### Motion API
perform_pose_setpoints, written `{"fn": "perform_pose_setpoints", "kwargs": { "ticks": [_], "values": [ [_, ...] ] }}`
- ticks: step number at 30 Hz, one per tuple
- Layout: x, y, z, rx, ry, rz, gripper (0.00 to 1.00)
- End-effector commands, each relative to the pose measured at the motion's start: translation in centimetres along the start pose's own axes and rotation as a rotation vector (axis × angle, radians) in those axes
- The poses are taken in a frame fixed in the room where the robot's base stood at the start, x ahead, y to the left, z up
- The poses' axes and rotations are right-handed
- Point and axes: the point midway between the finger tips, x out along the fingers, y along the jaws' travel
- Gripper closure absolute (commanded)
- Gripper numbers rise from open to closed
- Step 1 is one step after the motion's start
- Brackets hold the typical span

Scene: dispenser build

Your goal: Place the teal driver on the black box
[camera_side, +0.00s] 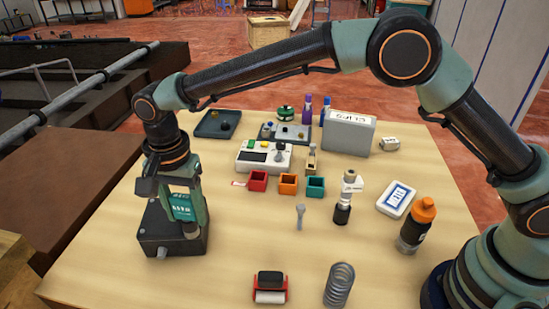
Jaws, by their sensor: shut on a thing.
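The black box (160,238) stands at the left front of the table. A small knob sticks out of its front face. My gripper (184,212) points down over the box and hides part of its top. It is shut on a teal piece with pale lettering, which I take to be the teal driver (182,207). The driver is at the top of the box in the picture. I cannot tell whether it touches the box or hangs just above it.
Red, orange and teal bins (288,184) and a white device (263,157) stand mid-table. A dark tray (217,124) and a grey cups box (349,133) are behind. An orange-capped bottle (415,228), a spring (339,285) and a red roller (270,288) stand right and in front.

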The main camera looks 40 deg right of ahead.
Motion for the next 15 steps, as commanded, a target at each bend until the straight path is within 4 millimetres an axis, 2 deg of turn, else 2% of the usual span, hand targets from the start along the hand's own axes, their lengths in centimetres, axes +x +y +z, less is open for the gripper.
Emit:
{"fn": "perform_pose_setpoints", "kwargs": {
  "ticks": [8, 9, 10, 11, 15],
  "values": [
    [0.23, -0.02, 0.0, 0.0, 0.0, 0.0, 1.0],
    [0.25, -0.01, 0.0, 0.0, 0.0, 0.0, 0.31],
    [0.24, -0.01, 0.0, 0.0, 0.0, 0.0, 0.2],
    [0.24, -0.01, 0.0, 0.0, 0.0, 0.0, 0.13],
    [0.22, -0.01, 0.0, 0.0, 0.0, 0.0, 0.13]
  ]
}}
